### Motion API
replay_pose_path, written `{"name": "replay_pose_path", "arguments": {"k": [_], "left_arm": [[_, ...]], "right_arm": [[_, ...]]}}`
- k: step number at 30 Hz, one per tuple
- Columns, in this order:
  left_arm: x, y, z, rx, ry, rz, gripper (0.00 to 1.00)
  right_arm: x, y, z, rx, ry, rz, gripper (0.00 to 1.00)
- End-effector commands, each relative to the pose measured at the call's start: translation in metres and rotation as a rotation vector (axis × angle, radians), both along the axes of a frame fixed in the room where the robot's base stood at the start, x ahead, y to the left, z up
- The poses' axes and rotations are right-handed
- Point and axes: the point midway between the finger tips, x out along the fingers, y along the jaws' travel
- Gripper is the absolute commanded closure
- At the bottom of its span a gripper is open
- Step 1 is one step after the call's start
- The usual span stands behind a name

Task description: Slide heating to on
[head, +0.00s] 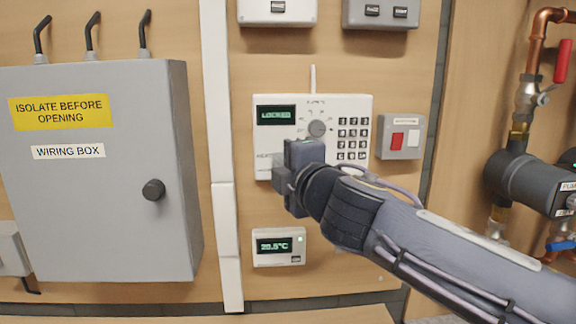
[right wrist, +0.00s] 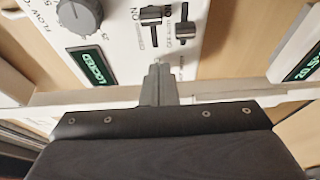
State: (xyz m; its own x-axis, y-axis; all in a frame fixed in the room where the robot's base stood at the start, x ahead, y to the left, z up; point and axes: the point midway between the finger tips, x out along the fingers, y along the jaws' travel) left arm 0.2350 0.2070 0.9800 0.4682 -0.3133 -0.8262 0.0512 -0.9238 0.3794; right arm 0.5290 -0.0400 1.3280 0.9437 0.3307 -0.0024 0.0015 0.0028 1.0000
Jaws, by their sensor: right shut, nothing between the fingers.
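The white control panel (head: 265,140) hangs on the wooden wall, with a display reading LOCKED (head: 276,115), a round knob (head: 317,128) and a keypad (head: 353,138). My right gripper (head: 302,154) is shut and empty in front of its lower left part, hiding that area in the head view. In the right wrist view, two dark slider handles (right wrist: 151,14) (right wrist: 186,30) show on the panel, with ON printed near one. Their small labels are too blurred to read. The shut fingertips (right wrist: 158,68) are near the sliders, apart from the handles. My left gripper is not in view.
A grey wiring box (head: 90,205) stands out at the left, beside a white vertical duct (head: 222,150). A small thermostat (head: 279,246) is below the panel. Pipes and a pump (head: 525,180) are farther right.

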Motion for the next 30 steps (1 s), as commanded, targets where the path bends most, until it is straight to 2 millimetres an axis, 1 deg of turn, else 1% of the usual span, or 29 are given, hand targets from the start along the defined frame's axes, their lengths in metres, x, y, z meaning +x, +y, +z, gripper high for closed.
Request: {"name": "replay_pose_path", "arguments": {"k": [1,3,12,17,20,23,24,26,27,29,30], "left_arm": [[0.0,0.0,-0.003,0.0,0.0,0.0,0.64],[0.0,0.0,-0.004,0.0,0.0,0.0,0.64],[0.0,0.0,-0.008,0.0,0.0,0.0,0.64],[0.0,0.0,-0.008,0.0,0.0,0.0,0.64],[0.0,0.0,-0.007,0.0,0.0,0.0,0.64],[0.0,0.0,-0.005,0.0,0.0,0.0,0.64],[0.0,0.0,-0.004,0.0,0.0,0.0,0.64],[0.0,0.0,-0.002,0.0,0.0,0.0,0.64],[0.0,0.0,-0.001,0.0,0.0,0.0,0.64],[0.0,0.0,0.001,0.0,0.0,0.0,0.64],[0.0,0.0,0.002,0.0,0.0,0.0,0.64]], "right_arm": [[-0.013,-0.005,0.001,0.004,-0.005,0.0,1.0],[-0.025,-0.01,0.001,0.003,-0.004,0.0,1.0],[-0.077,-0.027,0.001,0.002,-0.003,0.002,1.0],[-0.09,-0.032,0.0,0.003,0.0,0.001,1.0],[-0.092,-0.043,-0.009,0.033,0.04,-0.023,1.0],[-0.093,-0.073,-0.038,0.13,0.159,-0.096,1.0],[-0.094,-0.09,-0.056,0.191,0.228,-0.139,1.0],[-0.101,-0.117,-0.089,0.304,0.35,-0.22,1.0],[-0.109,-0.135,-0.113,0.391,0.437,-0.281,1.0],[-0.126,-0.159,-0.15,0.529,0.568,-0.376,1.0],[-0.14,-0.171,-0.175,0.627,0.655,-0.442,1.0]]}}
